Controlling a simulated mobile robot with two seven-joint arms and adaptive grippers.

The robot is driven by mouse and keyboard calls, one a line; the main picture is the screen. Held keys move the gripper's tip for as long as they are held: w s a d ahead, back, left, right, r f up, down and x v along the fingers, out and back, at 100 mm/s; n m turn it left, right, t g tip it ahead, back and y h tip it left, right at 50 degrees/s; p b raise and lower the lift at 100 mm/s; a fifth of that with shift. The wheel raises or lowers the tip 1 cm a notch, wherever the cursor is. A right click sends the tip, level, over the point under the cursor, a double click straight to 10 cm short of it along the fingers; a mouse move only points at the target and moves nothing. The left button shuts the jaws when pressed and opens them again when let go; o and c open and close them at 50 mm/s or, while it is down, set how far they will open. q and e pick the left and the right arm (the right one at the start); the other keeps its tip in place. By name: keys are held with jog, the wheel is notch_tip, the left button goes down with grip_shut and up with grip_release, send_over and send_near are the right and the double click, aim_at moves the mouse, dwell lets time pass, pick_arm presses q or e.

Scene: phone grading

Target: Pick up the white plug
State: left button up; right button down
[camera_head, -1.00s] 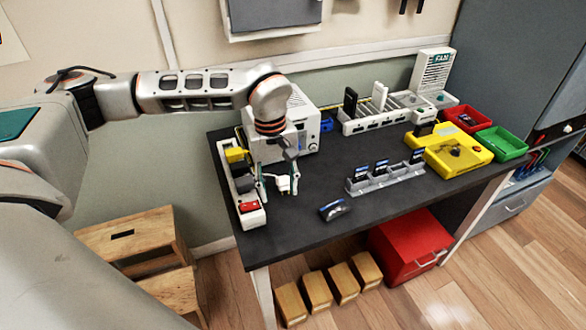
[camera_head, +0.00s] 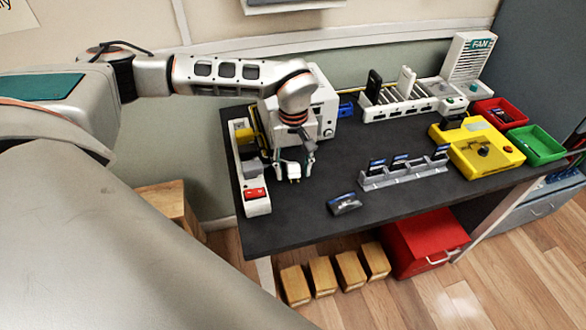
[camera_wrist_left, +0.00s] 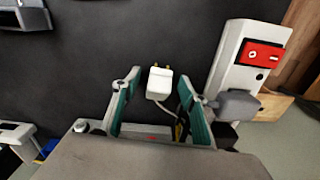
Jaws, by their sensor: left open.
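The white plug (camera_wrist_left: 158,83) shows in the left wrist view between and a little beyond my left gripper's fingertips, with its metal pins pointing away from the gripper. A pale cable runs from it back between the fingers. In the head view the plug (camera_head: 293,179) is small, at the fingertips. My left gripper (camera_head: 293,174) points down over the left part of the dark table; in the wrist view its green-lined fingers (camera_wrist_left: 158,80) are open on both sides of the plug, with gaps. My right gripper is not in view.
A white power strip (camera_head: 257,207) with a red switch stands just left of the gripper. A white box-shaped device (camera_head: 325,105) is behind it. A dark phone-like item (camera_head: 345,203) and a grey slotted rack (camera_head: 403,174) lie to the right, with bare table between.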

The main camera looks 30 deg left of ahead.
pick_arm(q)
jog(key=shift+f, duration=0.35)
grip_shut()
jog(key=shift+w+r, duration=0.1)
jog(key=shift+r, duration=0.05)
